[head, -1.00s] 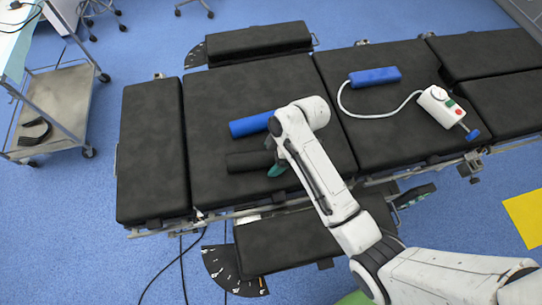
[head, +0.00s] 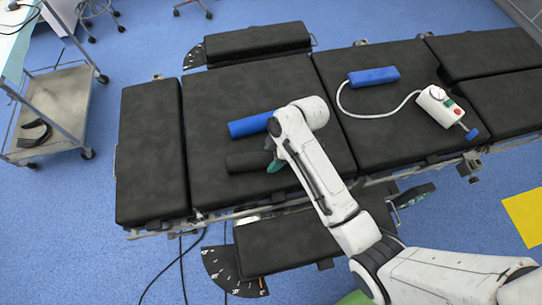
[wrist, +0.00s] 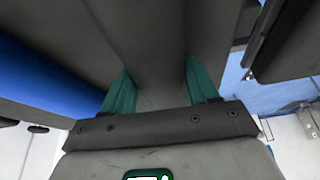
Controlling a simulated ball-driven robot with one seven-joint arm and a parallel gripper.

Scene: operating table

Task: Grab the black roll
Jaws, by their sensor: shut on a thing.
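The black roll (head: 248,161) lies on the black padded table top, just in front of the blue roll (head: 251,125). In the wrist view the black roll (wrist: 150,35) runs up and away between the two green fingers. My gripper (head: 273,163) is at the right part of the black roll, and my arm hides part of that end. In the wrist view my gripper (wrist: 157,85) has a finger on each side of the roll and is shut on it. The blue roll (wrist: 45,80) shows at the left in the wrist view.
A blue cuff (head: 375,76) with a white hose and a white hand pump (head: 440,106) lie on the table section to the right. The operating table (head: 150,150) has bare padding left of the rolls. A metal cart (head: 58,105) stands on the floor at the left.

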